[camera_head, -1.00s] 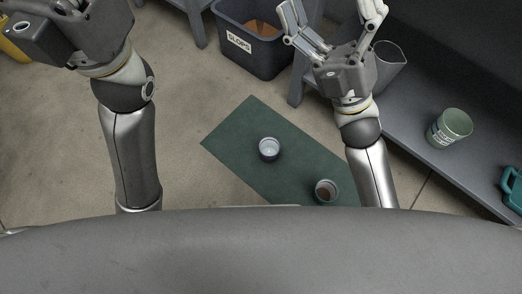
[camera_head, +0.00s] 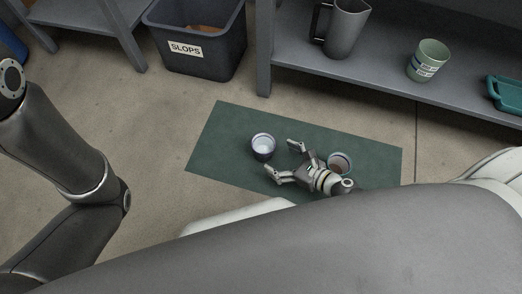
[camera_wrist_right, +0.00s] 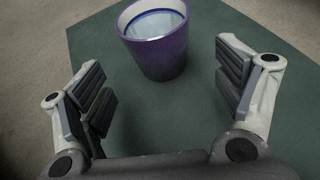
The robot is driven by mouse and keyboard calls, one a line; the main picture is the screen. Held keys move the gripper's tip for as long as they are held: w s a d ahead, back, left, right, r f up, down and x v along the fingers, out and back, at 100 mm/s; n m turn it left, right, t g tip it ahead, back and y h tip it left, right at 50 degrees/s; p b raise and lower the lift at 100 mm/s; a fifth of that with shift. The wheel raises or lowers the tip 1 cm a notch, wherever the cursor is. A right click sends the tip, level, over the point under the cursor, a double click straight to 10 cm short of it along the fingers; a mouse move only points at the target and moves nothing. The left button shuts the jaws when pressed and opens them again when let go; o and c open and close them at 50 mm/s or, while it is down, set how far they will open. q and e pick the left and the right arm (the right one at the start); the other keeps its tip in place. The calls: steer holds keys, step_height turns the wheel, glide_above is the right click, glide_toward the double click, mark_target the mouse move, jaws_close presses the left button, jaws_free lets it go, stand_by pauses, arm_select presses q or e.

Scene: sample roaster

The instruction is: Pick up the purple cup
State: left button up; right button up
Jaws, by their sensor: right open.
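The purple cup (camera_wrist_right: 158,55) stands upright on the green mat in the right wrist view, just beyond my open fingers. It also shows in the head view (camera_head: 263,150), with a pale inside. My right gripper (camera_head: 282,160) is open and empty, low over the mat, to the right of the cup with its fingers pointing at it. In the right wrist view its fingers (camera_wrist_right: 165,88) are spread wide, and the cup is ahead of the gap, apart from both. My left arm shows at the left of the head view, but its gripper is out of view.
The green mat (camera_head: 218,135) lies on the floor. A second cup (camera_head: 341,160) with brown contents stands close behind my right gripper. A bin labelled SLOPS (camera_head: 225,50), a shelf (camera_head: 300,60) with a grey jug (camera_head: 346,30) and a green tin (camera_head: 428,60) are farther back.

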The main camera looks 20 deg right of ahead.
mark_target(256, 145)
steer(key=x, duration=0.2)
steer(key=shift+w+a+f, duration=0.15)
steer(key=shift+w+a, duration=0.05)
steer(key=shift+w, duration=0.15)
steer(key=b+x, duration=0.2)
steer(key=x, duration=0.3)
steer(key=shift+a, duration=0.1)
steer(key=c, duration=1.4)
steer(key=shift+r, duration=0.35)
